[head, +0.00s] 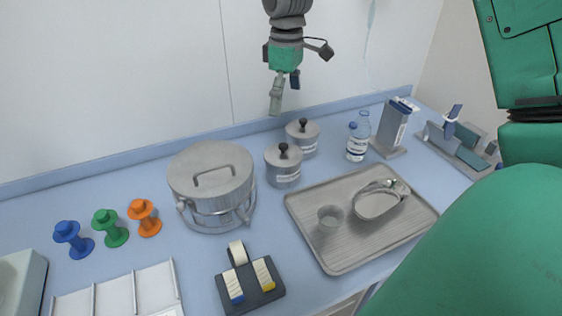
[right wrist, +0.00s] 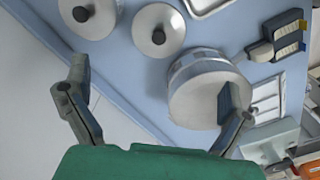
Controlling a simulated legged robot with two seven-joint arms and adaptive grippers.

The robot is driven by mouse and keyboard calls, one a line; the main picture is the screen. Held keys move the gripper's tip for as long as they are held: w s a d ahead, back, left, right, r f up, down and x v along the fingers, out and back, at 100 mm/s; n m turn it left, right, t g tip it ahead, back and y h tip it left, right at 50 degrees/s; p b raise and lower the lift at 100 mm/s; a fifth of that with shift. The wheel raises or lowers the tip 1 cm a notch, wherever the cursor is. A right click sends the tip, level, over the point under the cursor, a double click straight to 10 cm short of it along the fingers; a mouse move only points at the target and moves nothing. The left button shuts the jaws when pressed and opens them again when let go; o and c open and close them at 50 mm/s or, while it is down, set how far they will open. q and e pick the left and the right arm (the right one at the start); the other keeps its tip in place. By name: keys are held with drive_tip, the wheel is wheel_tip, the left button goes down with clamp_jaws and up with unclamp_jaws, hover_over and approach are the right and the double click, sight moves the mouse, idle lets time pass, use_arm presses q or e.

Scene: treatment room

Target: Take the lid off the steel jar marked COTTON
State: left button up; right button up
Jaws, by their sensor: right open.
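Two steel jars with black-knobbed lids stand near the back of the blue counter, a nearer one (head: 283,174) and a farther one (head: 309,143). Both lids are on. Their labels are too small to read, so I cannot tell which says COTTON. In the right wrist view the jars show at the top, one at the left (right wrist: 97,22) and one in the middle (right wrist: 165,38). My right gripper (head: 284,92) hangs above and behind the jars, near the wall. My left gripper is not in view.
A large lidded steel pot (head: 207,160) stands left of the jars. A ribbed steel tray (head: 335,256) with a cup and a steel dish lies to the right. A bottle (head: 358,140) stands behind the tray. Colored spools and a dark block holder (head: 268,294) are in front.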

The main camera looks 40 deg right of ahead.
sight(284, 144)
drive_tip(key=f, duration=0.9)
drive_tip(key=shift+w+d+f+b, duration=0.2)
drive_tip(key=shift+f+b, duration=0.1)
drive_tip(key=shift+b, duration=0.1)
drive_tip(key=f, duration=0.5)
drive_tip(key=shift+w+a+f, duration=0.15)
drive_tip(key=shift+a+f, duration=0.1)
drive_tip(key=shift+f, duration=0.1)
drive_tip(key=c, duration=1)
